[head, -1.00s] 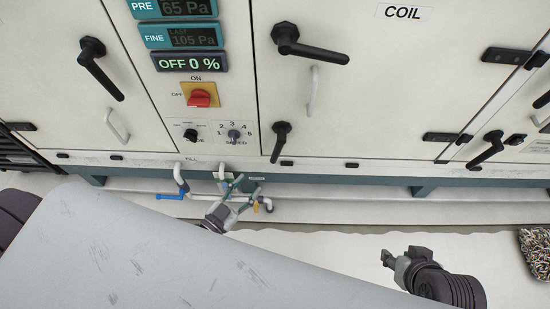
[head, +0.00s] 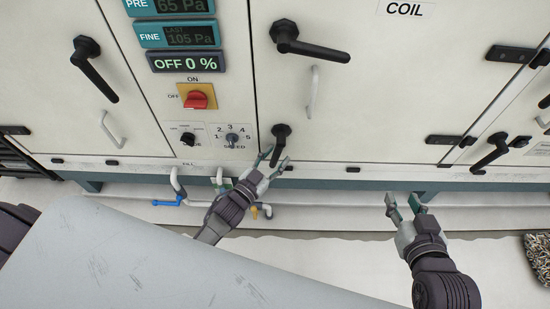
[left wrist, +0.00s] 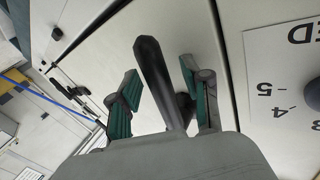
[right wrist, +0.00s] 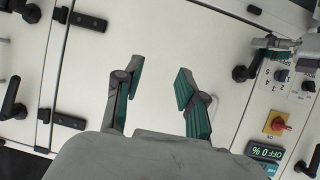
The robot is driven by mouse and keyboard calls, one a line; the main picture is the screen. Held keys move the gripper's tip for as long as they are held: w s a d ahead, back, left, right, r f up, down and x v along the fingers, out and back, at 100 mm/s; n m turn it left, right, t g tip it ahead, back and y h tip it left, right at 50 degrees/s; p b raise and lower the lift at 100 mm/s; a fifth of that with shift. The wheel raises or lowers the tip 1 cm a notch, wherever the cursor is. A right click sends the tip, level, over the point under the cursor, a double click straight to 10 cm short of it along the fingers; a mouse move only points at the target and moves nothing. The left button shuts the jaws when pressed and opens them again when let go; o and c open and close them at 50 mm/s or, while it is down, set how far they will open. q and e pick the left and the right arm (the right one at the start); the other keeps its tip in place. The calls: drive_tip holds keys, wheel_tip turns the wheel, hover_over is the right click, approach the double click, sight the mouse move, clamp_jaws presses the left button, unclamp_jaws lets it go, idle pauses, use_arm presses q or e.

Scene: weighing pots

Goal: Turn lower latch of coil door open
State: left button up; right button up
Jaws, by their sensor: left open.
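The coil door (head: 380,100) is a cream panel marked COIL, and it looks shut. Its lower latch (head: 279,143) is a black lever near the door's lower left corner, pointing down and slightly left. My left gripper (head: 270,166) is open at this latch. In the left wrist view the latch lever (left wrist: 158,80) stands between the two green-padded fingers (left wrist: 160,100), with gaps visible on both sides. The upper latch (head: 308,48) points right and slightly down. My right gripper (head: 404,205) is open and empty, in front of the cabinet's lower edge, right of the left gripper.
A white door handle (head: 314,90) is right of the latches. The speed dial (head: 232,139) and red switch (head: 197,100) are on the panel to the left. Pipes with a blue valve lever (head: 168,202) run below the cabinet. A grey surface (head: 150,260) fills the lower left.

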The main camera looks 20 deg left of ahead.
use_arm(q)
clamp_jaws()
idle(0.4)
